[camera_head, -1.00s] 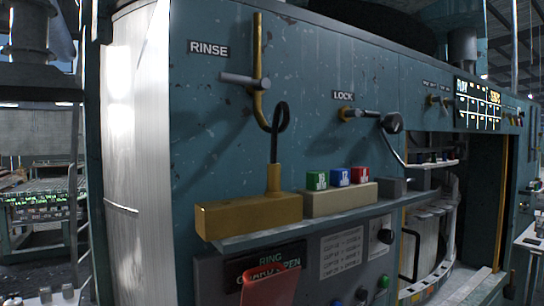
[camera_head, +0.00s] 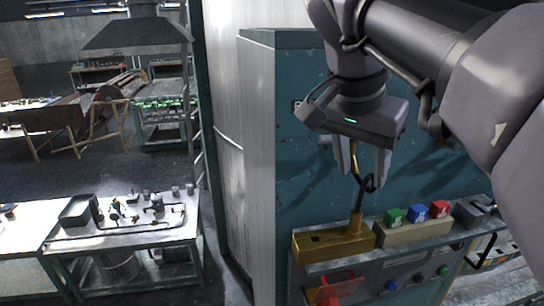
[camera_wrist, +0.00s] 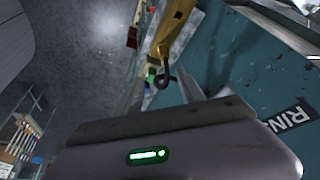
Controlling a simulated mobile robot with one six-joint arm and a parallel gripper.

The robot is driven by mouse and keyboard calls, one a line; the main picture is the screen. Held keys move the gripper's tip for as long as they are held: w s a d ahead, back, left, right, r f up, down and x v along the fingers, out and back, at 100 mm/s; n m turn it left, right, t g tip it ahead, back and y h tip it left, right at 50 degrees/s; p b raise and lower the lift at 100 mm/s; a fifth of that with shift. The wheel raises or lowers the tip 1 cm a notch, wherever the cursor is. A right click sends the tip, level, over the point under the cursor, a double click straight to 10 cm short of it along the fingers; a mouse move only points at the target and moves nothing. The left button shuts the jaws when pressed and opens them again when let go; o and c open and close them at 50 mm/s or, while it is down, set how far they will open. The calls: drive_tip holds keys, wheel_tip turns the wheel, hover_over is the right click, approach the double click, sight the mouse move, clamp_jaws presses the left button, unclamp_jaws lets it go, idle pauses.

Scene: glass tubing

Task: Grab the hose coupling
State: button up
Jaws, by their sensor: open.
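The hose coupling appears to be the brass fitting (camera_head: 356,226) with a black hose loop on top, upright in a brass block (camera_head: 318,242) on the shelf of the teal machine. In the wrist view the brass fitting (camera_wrist: 176,28) and its dark loop (camera_wrist: 163,80) show beyond the gripper body. My gripper (camera_head: 363,170) points down with its fingers apart, just above the loop in the head view. A brass pipe shows between the fingers. I cannot tell the gap in depth. Nothing is held.
Green (camera_head: 394,216), blue (camera_head: 417,213) and red (camera_head: 439,209) blocks stand on a beige base to the right. A red guard (camera_head: 336,286) hangs below the shelf. My arm hides much of the panel. The RINSE label (camera_wrist: 288,119) is close in the wrist view. A white workbench (camera_head: 130,228) stands left.

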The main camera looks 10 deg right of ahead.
drive_tip(key=b, duration=0.1)
hover_over(356, 213)
drive_tip(key=s+a, duration=0.1)
drive_tip(key=a, duration=0.2)
wheel_tip(356, 213, down, 8)
drive_tip(key=d+f, duration=0.2)
drive_tip(key=f, duration=0.1)
drive_tip(key=shift+d, duration=0.2)
drive_tip(key=x, duration=0.3)
drive_tip(key=shift+w+a+f, duration=0.15)
drive_tip(key=shift+w+f, duration=0.2)
drive_tip(key=shift+w, duration=0.05)
drive_tip(key=shift+s, duration=0.2)
drive_tip(key=shift+c, duration=1.4)
clamp_jaws()
